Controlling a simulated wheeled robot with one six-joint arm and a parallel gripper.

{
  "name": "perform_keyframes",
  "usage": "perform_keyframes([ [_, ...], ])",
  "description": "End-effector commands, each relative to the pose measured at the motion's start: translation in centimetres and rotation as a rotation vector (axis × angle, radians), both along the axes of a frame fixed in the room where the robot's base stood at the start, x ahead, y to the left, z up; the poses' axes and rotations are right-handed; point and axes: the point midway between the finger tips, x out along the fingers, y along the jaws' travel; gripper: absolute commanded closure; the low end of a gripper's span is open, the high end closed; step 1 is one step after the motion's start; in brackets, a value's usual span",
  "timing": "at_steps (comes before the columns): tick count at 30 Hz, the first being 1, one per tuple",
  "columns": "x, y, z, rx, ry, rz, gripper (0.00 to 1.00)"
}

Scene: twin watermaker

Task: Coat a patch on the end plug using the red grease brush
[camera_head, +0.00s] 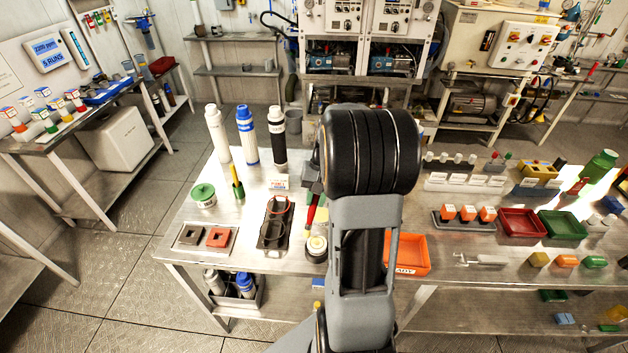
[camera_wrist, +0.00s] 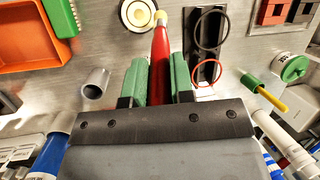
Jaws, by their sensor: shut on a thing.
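My gripper (camera_wrist: 160,82) is shut on the red grease brush (camera_wrist: 160,55), with one green finger on each side of its handle. The brush's pale yellow tip points away from the fingers. In the head view the red brush (camera_head: 311,214) leans downward over the table beside my arm.
A dark tray with red and black rings (camera_head: 267,235) lies left of the plug. A green-lidded tub (camera_head: 203,194) and a yellow-handled brush (camera_head: 237,184) are farther left. Tall cylinders (camera_head: 247,137) stand behind. An orange bin (camera_head: 412,252) is right of my arm. A grey tube (camera_wrist: 97,83) is near my gripper.

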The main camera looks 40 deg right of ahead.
Motion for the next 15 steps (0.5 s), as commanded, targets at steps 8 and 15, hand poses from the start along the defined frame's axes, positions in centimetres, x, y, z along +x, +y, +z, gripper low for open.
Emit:
perform_keyframes([
  [8,0.1,0.4,2.9,0.003,0.004,0.008,1.00],
  [15,0.1,0.4,5.0,0.001,0.003,0.010,1.00],
])
